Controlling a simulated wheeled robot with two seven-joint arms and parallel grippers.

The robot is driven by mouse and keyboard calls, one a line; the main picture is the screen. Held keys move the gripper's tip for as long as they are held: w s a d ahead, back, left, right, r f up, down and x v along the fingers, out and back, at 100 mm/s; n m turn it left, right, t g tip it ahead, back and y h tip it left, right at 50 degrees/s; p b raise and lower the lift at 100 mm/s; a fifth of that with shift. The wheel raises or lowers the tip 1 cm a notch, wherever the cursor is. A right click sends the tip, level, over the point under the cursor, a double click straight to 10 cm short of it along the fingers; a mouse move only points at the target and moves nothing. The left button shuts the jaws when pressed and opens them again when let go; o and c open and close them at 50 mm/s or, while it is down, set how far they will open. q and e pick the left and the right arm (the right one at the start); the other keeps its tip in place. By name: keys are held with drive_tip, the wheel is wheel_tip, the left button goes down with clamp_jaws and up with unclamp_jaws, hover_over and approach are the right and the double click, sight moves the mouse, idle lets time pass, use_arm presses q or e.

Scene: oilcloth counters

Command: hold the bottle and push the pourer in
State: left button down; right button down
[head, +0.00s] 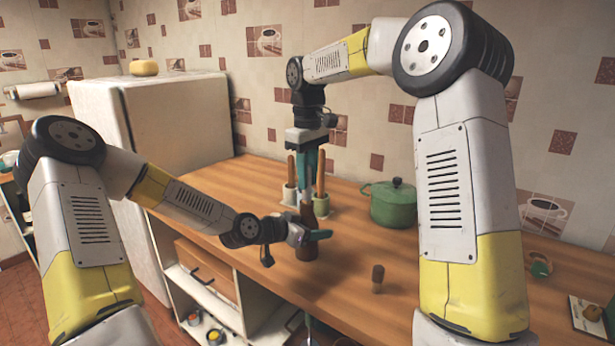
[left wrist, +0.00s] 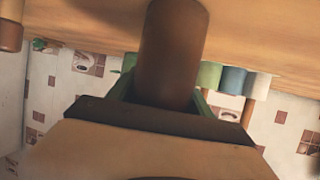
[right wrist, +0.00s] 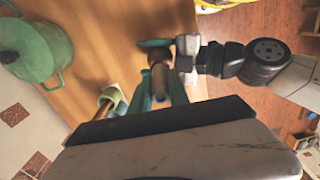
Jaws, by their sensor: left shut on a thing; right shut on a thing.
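The dark brown bottle (head: 306,252) stands upright on the wooden counter. My left gripper (head: 309,237) is shut around its body from the side; in the left wrist view the bottle (left wrist: 170,50) sits between the green fingers. My right gripper (head: 307,190) points straight down above the bottle, its teal fingers close to the bottle neck. In the right wrist view it is shut on the brownish-grey pourer (right wrist: 160,80), in line with the bottle. The fingers hide where pourer and bottle meet, so I cannot tell how deep the pourer sits.
A green lidded pot (head: 393,204) stands right of the bottle, near the wall. Crocks with wooden utensils (head: 321,203) stand close behind the grippers. A small brown stopper-like piece (head: 377,279) stands on the counter to the right. A white fridge (head: 165,120) is at the left.

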drive_tip(key=c, duration=1.2)
unclamp_jaws()
drive_tip(key=shift+f, duration=0.1)
drive_tip(key=shift+c, duration=0.2)
